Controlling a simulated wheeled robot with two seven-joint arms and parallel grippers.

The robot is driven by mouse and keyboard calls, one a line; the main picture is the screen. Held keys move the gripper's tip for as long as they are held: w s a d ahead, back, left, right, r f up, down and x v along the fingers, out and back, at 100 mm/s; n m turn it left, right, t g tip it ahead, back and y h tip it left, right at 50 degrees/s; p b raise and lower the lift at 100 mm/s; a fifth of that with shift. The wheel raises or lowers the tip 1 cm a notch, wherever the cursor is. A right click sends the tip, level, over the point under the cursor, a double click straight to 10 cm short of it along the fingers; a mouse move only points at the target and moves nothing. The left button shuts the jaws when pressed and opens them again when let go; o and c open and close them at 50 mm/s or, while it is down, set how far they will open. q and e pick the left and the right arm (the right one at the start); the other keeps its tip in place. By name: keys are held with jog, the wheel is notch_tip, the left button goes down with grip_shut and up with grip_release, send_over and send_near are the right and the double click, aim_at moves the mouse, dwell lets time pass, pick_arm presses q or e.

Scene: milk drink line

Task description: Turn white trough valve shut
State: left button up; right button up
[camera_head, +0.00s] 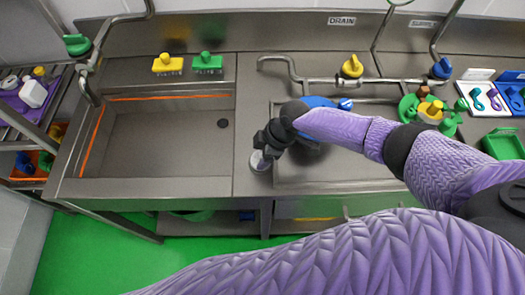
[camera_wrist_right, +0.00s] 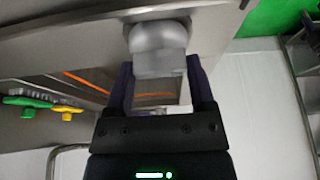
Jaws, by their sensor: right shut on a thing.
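The white trough valve is a pale round knob (camera_head: 260,161) at the front edge of the steel counter, between the sink basin and the shallow trough. In the right wrist view it shows as a blurred whitish grey knob (camera_wrist_right: 158,50) between the two dark fingers. My right gripper (camera_head: 265,151) is shut on this knob, and its wrist and fingers hide part of it in the head view. The right gripper's fingers also show in the right wrist view (camera_wrist_right: 161,78), one on each side of the knob. My left gripper is not in view.
A steel sink basin (camera_head: 160,187) lies to the left. Other valves are yellow (camera_head: 351,68), blue (camera_head: 441,69) and green (camera_head: 77,45). A blue item (camera_head: 320,102) lies behind my right forearm.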

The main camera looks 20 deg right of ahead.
jog(key=shift+s+r+m+t+p, duration=0.15)
jog(key=shift+m+t+p, duration=0.15)
jog(key=shift+m+p, duration=1.2)
jog(key=shift+m+t+h+p, duration=0.45)
jog(key=shift+m+p, duration=0.3)
jog(key=shift+m, duration=0.25)
jog(key=m+t+p, duration=0.1)
jog(key=m+p, duration=0.1)
jog(key=shift+a+m+h, duration=0.1)
jog(key=shift+m+h, duration=0.2)
jog(key=shift+h, duration=0.05)
jog(key=shift+m+h+p, duration=0.3)
jog(key=shift+m+p, duration=0.2)
jog(key=shift+m, duration=0.4)
jog(key=m+h+p, duration=0.1)
jog(key=m, duration=0.2)
jog(key=shift+a+m+t, duration=0.1)
jog(key=shift+m+t, duration=0.2)
jog(key=shift+t, duration=0.05)
jog(key=shift+m+h, duration=0.6)
jog(key=shift+m, duration=0.6)
jog(key=shift+m+h, duration=0.5)
jog(key=shift+m, duration=0.7)
